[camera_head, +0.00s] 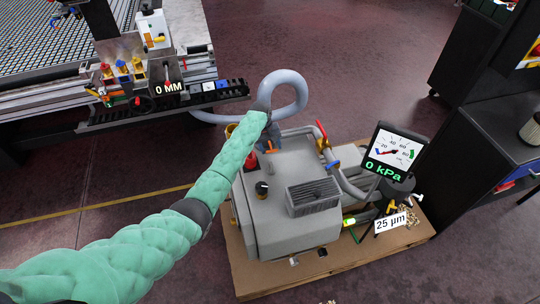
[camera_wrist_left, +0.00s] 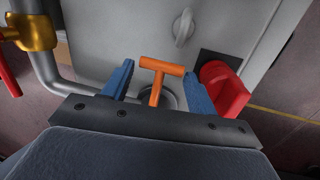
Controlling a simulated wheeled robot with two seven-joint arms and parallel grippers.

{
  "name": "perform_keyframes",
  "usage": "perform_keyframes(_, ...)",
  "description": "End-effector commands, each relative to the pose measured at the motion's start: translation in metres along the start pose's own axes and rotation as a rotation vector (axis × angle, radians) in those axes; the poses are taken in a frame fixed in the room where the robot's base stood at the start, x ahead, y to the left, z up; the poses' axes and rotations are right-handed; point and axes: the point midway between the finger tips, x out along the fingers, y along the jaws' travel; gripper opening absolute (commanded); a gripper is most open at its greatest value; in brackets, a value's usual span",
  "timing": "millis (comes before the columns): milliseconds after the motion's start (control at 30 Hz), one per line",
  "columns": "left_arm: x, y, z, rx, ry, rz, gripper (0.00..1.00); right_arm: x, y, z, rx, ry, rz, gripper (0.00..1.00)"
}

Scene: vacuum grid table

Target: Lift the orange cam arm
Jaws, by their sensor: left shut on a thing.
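The orange cam arm (camera_wrist_left: 156,84) is a T-shaped handle on the grey pump housing, in the middle of the left wrist view. Its crossbar lies between the blue fingertips of my left gripper (camera_wrist_left: 160,73), which is shut on it. In the head view the cam arm (camera_head: 270,147) is a small orange bit at the end of my green left arm, on the pump's upper left. My left gripper (camera_head: 269,138) partly hides it there. My right gripper is not in view.
A red knob (camera_wrist_left: 224,90) stands close to the right finger. A grey pipe (camera_wrist_left: 47,62) with a brass fitting (camera_wrist_left: 33,32) runs at left. The pump (camera_head: 290,215) sits on a wooden board (camera_head: 355,257), with a gauge reading 0 kPa (camera_head: 393,152) at right.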

Motion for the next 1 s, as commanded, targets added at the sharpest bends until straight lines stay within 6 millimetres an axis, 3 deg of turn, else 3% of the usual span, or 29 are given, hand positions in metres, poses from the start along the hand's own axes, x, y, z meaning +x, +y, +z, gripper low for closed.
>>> perform_keyframes(400, -0.014, 0.007, -0.011, -0.028, -0.151, 0.012, 0.17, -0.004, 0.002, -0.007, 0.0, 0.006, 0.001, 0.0)
perform_keyframes(967, -0.015, 0.007, -0.012, -0.033, -0.177, 0.014, 0.17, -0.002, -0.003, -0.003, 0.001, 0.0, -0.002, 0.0)
perform_keyframes(1000, -0.015, 0.007, -0.012, -0.033, -0.177, 0.014, 0.6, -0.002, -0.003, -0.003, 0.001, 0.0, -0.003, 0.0)
